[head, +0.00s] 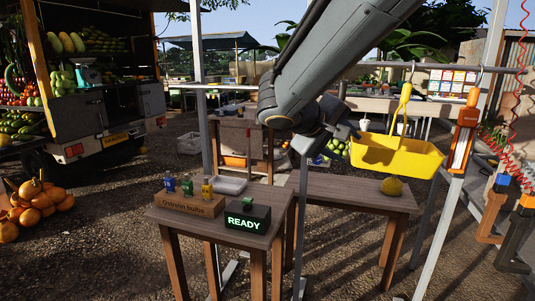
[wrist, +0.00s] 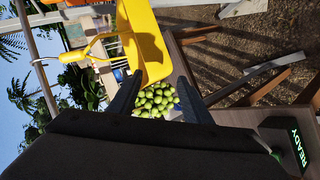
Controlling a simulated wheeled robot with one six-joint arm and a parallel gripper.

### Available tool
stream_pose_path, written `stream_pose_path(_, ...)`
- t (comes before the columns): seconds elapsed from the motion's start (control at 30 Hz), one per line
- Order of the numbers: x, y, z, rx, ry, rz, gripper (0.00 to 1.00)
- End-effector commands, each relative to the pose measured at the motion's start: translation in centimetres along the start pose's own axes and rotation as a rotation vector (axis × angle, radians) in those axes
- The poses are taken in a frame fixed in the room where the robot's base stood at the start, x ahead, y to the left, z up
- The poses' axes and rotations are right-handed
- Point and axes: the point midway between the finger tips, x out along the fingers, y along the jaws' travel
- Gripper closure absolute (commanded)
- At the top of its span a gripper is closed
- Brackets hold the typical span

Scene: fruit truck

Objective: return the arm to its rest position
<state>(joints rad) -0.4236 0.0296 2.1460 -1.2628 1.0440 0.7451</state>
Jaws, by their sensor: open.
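My arm reaches down from the top of the head view, and my gripper (head: 346,132) is at its end, just left of the yellow scoop (head: 398,157). In the wrist view my gripper (wrist: 158,95) has its two dark fingers spread with nothing held between them. The yellow scoop also shows in the wrist view (wrist: 147,45), beyond the fingertips. I cannot tell whether the gripper touches it. Green fruits (wrist: 156,99) show between the fingers, farther back.
A wooden table (head: 180,217) holds a bulb box (head: 188,204) and a black READY box (head: 247,216). A metal rail (head: 440,68) and posts stand at right. The fruit truck (head: 100,110) is at left.

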Motion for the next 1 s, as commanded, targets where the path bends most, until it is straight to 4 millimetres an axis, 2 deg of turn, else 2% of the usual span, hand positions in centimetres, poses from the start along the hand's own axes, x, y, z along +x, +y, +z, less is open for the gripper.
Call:
stream_pose_path(0.17,2.3,-4.0,6.4,-0.014,-0.149,-0.171,0.55)
stream_pose_path(0.27,3.1,-7.7,11.7,-0.001,-0.261,-0.328,0.55)
stream_pose_path(0.3,3.1,-9.3,13.8,0.013,-0.305,-0.399,0.55)
stream_pose_path(0.4,2.5,-13.1,18.2,0.073,-0.393,-0.566,0.55)
stream_pose_path(0.5,1.4,-16.2,21.5,0.159,-0.457,-0.708,0.55)
stream_pose_path(0.6,0.4,-18.5,23.5,0.251,-0.495,-0.81,0.55)
stream_pose_path(0.7,-0.3,-19.9,24.5,0.328,-0.515,-0.872,0.55)
stream_pose_path(1.0,-0.9,-20.9,25.2,0.397,-0.527,-0.917,0.55)
